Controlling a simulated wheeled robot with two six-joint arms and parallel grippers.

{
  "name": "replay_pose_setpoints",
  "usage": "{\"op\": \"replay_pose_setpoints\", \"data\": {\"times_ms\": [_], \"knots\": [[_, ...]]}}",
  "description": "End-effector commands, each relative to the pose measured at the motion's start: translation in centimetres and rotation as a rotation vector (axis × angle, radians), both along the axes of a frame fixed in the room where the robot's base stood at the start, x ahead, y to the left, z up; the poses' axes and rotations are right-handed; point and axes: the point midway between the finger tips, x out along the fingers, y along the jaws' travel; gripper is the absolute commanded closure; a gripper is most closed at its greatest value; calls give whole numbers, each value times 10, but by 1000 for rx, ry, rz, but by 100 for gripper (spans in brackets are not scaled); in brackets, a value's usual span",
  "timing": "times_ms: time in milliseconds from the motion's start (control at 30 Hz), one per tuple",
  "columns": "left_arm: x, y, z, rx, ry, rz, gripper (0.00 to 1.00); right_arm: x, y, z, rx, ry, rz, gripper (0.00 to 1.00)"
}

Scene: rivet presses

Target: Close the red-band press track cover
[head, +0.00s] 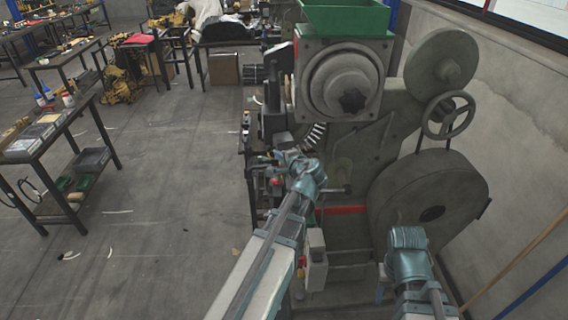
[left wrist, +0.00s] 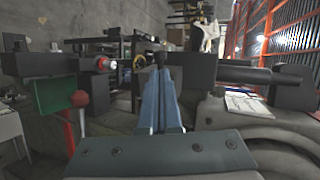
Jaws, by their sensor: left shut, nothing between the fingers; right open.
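The grey press (head: 335,145) with a red band (head: 342,210) low on its body stands right of centre in the head view. A row of pale slats (head: 316,135) slopes down its front. A faint greenish panel (head: 341,168) below may be the track cover; I cannot tell how far open it is. My left gripper (head: 283,157) is at the press's left front, left of that panel. Its fingers (left wrist: 160,72) are together and empty in the left wrist view. My right gripper (head: 380,284) is low by the press's base, mostly hidden behind my wrist, and open.
A large round wheel housing (head: 430,205) and a handwheel (head: 448,115) are on the press's right, near the wall. A green hopper (head: 345,18) tops it. The floor (head: 170,180) to the left is open.

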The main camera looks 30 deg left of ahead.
Motion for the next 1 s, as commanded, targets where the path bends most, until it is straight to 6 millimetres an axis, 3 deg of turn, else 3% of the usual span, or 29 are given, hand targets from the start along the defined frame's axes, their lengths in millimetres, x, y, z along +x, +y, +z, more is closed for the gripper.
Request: {"op": "replay_pose_setpoints", "data": {"times_ms": [200,400,1000], "knots": [[26,31,-19,0,0,2,100,0,0,-19,-1,0,4,50],[37,47,-26,-1,0,1,100,0,0,-26,-1,0,6,50],[41,56,-28,-2,3,-26,100,0,0,-27,-1,0,7,50]]}}
